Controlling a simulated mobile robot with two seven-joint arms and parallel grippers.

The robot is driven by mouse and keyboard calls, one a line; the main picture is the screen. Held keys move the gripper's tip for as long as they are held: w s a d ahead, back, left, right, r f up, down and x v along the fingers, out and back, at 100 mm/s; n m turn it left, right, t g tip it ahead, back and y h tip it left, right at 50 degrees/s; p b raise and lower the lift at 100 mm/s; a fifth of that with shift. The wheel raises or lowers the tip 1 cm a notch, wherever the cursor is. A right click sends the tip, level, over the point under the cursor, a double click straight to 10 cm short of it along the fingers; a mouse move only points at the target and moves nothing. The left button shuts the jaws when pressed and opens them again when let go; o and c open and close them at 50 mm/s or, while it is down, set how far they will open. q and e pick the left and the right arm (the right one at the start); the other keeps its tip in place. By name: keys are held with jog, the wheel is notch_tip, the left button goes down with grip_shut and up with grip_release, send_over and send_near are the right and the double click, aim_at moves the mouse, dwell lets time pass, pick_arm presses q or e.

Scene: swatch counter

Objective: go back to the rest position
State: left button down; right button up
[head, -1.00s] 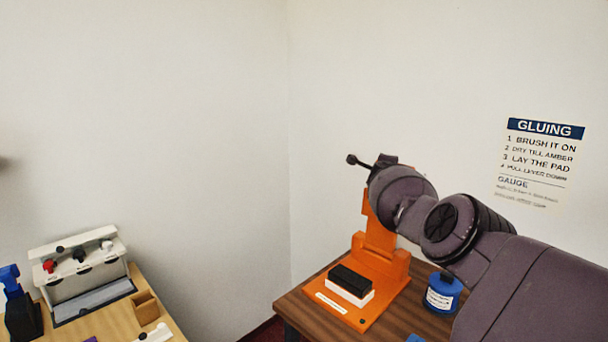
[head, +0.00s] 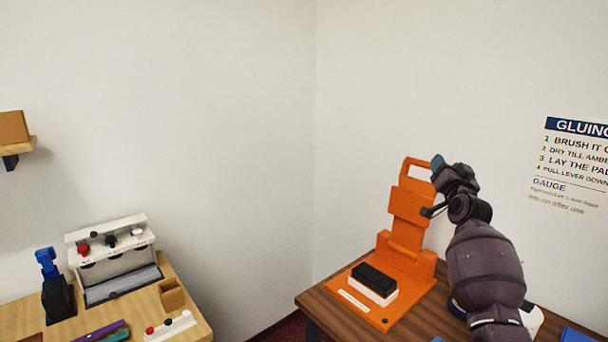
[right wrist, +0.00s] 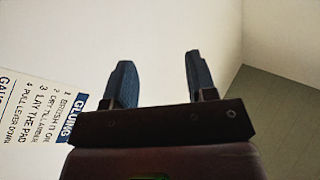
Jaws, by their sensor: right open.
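My right gripper (head: 440,165) is raised beside the top of the orange press (head: 407,235), in front of the white wall. Its arm comes up from the lower right. In the right wrist view my right gripper (right wrist: 158,72) has its two blue-grey fingers apart, with nothing between them. Only wall and ceiling show beyond them, with the gluing sign (right wrist: 50,105) at the left. I cannot tell from the head view whether the gripper touches the press. My left gripper is not in view.
A black-topped white block (head: 375,283) sits on the press base, on the brown table (head: 335,318). My right arm partly hides a container behind it. At left, a wooden counter (head: 190,295) holds a white rack (head: 110,255) and a blue-and-black tool (head: 55,290). Open floor lies between.

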jog(key=s+a+f+n+g+y+b, duration=0.1)
jog(key=s+a+f+n+g, duration=0.15)
jog(key=s+f, duration=0.85)
jog(key=s+a+f+n+g+y, duration=0.1)
jog(key=s+a+f+n, duration=0.3)
jog(key=s+f, duration=0.7)
jog(key=s+a+f+g+b, duration=0.1)
jog(key=s+f+g, duration=0.5)
jog(key=s+f, duration=1.8)
jog(key=s+a, duration=0.1)
jog(key=s, duration=0.2)
jog(key=shift+s, duration=0.4)
